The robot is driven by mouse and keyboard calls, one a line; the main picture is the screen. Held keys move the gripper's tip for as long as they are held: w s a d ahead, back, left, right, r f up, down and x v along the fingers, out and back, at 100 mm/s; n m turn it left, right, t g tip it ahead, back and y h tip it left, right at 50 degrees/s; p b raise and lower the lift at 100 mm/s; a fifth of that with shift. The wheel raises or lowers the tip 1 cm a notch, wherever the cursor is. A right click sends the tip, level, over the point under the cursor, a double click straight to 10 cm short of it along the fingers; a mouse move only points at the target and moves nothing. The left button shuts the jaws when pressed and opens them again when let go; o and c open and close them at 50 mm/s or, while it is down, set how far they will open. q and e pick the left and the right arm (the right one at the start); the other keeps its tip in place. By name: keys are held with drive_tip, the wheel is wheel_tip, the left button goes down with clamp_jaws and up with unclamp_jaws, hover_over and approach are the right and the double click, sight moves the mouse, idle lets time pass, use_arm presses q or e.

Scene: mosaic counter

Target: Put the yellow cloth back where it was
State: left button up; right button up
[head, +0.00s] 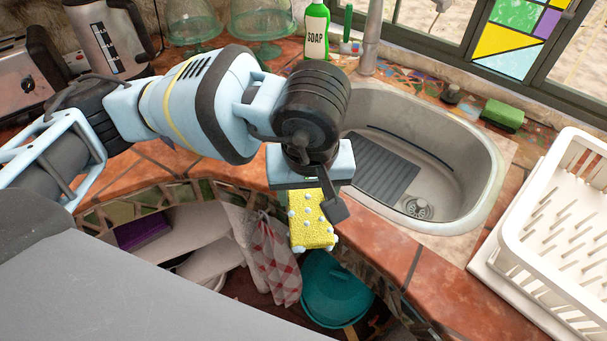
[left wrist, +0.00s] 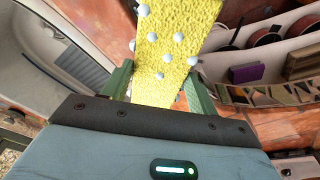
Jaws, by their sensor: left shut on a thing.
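The yellow cloth (head: 312,222) has white dots and hangs from my left gripper (head: 318,196) in the head view. The gripper is shut on it, above the front edge of the counter, just left of the sink. In the left wrist view the cloth (left wrist: 175,45) stretches out between the two green-grey fingers of the left gripper (left wrist: 160,85). My right gripper is not in view.
The sink (head: 455,165) holds a grey ribbed mat (head: 385,165). A white dish rack (head: 560,225) stands at right, a green sponge (head: 503,114) behind the sink. A soap bottle (head: 316,35) stands at the back. Below the counter hang a checked towel (head: 272,262) and teal item (head: 330,290).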

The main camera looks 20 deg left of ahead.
use_arm(q)
drive_tip(key=shift+w+a+f, duration=0.1)
drive_tip(key=shift+w+a, duration=0.25)
drive_tip(key=shift+w, duration=0.45)
drive_tip(key=shift+w+a+f, duration=0.1)
drive_tip(key=shift+w+a, duration=0.3)
drive_tip(key=shift+w, duration=0.35)
drive_tip(key=shift+w+a+f, duration=0.1)
drive_tip(key=shift+w+a, duration=0.25)
drive_tip(key=shift+w, duration=0.45)
drive_tip(key=f, duration=0.2)
drive_tip(key=shift+w+a+f+p, duration=0.2)
drive_tip(key=shift+w+f+p, duration=0.1)
drive_tip(key=shift+w+p, duration=0.1)
drive_tip(key=shift+f, duration=0.5)
drive_tip(key=shift+f, duration=0.1)
drive_tip(key=o, duration=0.9)
drive_tip(key=shift+o, duration=0.2)
